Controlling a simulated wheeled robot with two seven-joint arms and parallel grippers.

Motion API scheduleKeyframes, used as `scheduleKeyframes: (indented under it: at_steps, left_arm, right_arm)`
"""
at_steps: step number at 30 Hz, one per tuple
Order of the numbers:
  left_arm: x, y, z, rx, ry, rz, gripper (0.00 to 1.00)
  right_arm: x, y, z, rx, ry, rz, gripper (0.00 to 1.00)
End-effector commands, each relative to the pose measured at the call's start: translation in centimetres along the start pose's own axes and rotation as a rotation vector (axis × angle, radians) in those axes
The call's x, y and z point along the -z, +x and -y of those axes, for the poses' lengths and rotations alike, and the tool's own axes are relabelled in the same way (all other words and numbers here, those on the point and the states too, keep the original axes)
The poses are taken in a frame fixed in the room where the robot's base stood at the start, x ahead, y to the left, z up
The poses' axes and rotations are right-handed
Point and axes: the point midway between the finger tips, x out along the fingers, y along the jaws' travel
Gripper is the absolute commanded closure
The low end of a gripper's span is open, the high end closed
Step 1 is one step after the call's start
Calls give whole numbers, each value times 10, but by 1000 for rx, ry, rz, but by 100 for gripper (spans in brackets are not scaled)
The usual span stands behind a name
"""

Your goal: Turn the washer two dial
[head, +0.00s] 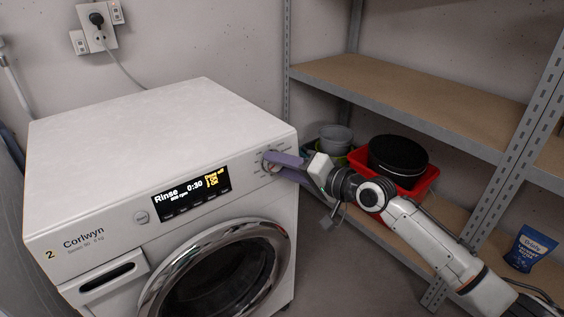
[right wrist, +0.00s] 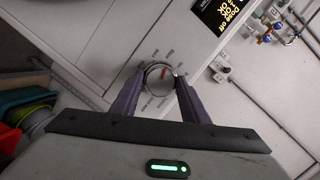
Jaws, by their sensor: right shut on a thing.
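The washer (head: 150,125) is white, marked "2" and "Corlwyn", and stands at the left of the head view. Its lit display (head: 190,192) reads "Rinse" and "0:30". The round silver dial (right wrist: 159,75) with a red mark is at the right end of its front panel. My right gripper (right wrist: 158,82) has its two purple fingers on either side of the dial, shut on it. My left gripper is not in view.
A metal shelf unit with wooden boards (head: 400,88) stands at the right. A blue pouch (head: 529,250) stands at far right.

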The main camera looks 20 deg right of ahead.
Motion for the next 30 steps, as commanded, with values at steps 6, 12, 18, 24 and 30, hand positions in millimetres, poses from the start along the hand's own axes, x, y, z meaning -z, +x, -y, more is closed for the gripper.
scheduleKeyframes:
  at_steps: [6, 12, 18, 24, 30]
  left_arm:
    - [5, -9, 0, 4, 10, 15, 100]
    - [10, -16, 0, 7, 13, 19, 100]
    - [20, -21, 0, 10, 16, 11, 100]
    - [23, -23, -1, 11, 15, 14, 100]
    - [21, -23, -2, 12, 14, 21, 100]
  right_arm:
    - [2, -1, 4, -35, -203, 13, 82]
    - [2, -1, 4, -63, -368, 24, 82]
    - [1, 0, 3, -84, -497, 31, 82]
    - [0, 0, 3, -97, -578, 36, 82]
    - [0, 0, 2, -103, -615, 37, 82]
